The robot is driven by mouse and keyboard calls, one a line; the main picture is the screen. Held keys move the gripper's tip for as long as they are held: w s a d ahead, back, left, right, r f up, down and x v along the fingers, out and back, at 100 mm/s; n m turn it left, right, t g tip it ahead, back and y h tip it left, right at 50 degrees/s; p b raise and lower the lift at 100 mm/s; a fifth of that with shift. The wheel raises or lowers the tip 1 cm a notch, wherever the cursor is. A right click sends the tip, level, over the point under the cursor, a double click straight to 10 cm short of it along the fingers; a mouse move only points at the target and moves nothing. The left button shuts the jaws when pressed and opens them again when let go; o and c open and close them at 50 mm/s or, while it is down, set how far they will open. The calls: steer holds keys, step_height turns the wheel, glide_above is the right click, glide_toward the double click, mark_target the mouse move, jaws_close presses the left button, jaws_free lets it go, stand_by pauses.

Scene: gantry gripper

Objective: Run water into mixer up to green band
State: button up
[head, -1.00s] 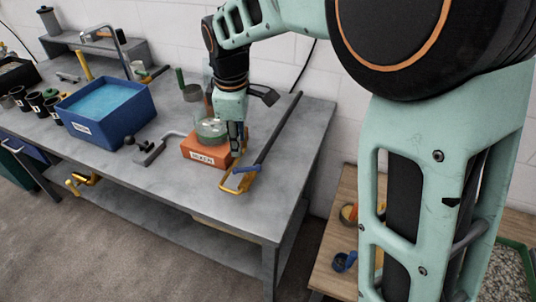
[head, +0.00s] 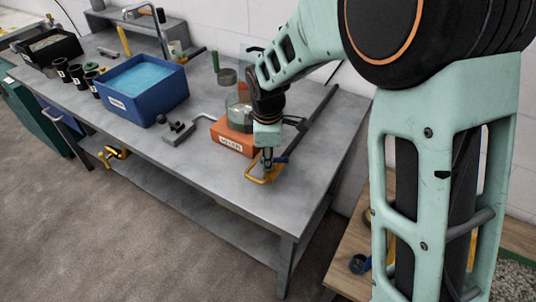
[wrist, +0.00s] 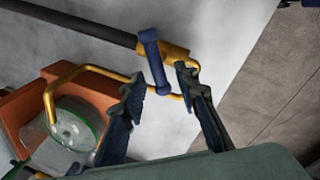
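The mixer is an orange box (head: 232,138) with a clear round vessel (head: 240,112) on top. In the wrist view the vessel (wrist: 72,128) shows a green band at lower left; I cannot tell its water level. A dark pipe (wrist: 75,22) ends in a yellow fitting (wrist: 178,52) with a blue lever (wrist: 153,55). A bent yellow tube (wrist: 85,70) runs from near it to over the vessel. My gripper (wrist: 160,76) is open, its fingers either side of the lever's lower end and the tube; contact is unclear. In the head view my gripper (head: 267,162) points down beside the mixer.
A blue bin (head: 148,105) with light blue contents stands left of the mixer on the grey bench (head: 200,170). A grey clamp-like tool (head: 178,132) lies between them. The bench's front right corner is clear. A wooden table (head: 345,270) stands to the right.

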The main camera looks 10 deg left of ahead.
steer(key=shift+f, duration=0.15)
steer(key=shift+c, duration=0.4)
jaws_close()
steer(key=shift+w, duration=0.1)
steer(key=m, duration=0.1)
steer(key=m+b, duration=0.1)
steer(key=m, duration=0.1)
steer(key=shift+w+a+h, duration=0.1)
steer(key=shift+w+h, duration=0.15)
steer(key=shift+h, duration=0.05)
steer(key=shift+w+m+h+b, duration=0.15)
steer(key=shift+m+b, duration=0.15)
steer(key=shift+m, duration=0.55)
steer(key=shift+w+m+h+b, duration=0.15)
steer(key=shift+m+b, duration=0.1)
steer(key=shift+m, duration=0.6)
